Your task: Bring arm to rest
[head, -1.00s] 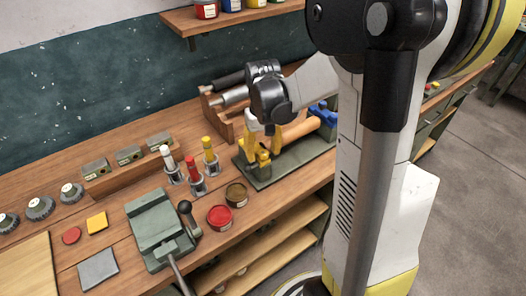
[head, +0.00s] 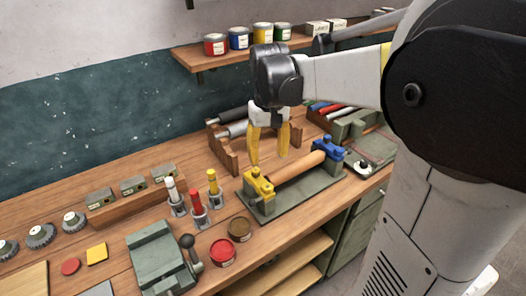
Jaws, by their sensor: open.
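My gripper (head: 269,142) has two yellow fingers that point down and stand apart, with nothing between them. It hangs over the wooden workbench (head: 121,222), in front of the wooden rack and above the back side of the green fixture. My white arm reaches in from the right, raised, with a black wrist.
A green fixture (head: 293,205) with yellow and blue clamps holds a wooden cylinder (head: 295,168) just below my gripper. A wooden rack (head: 228,158) stands behind. A shelf of paint cans (head: 262,34) is above. A vise (head: 160,258), colored posts (head: 197,207) and open tins (head: 222,251) stand left.

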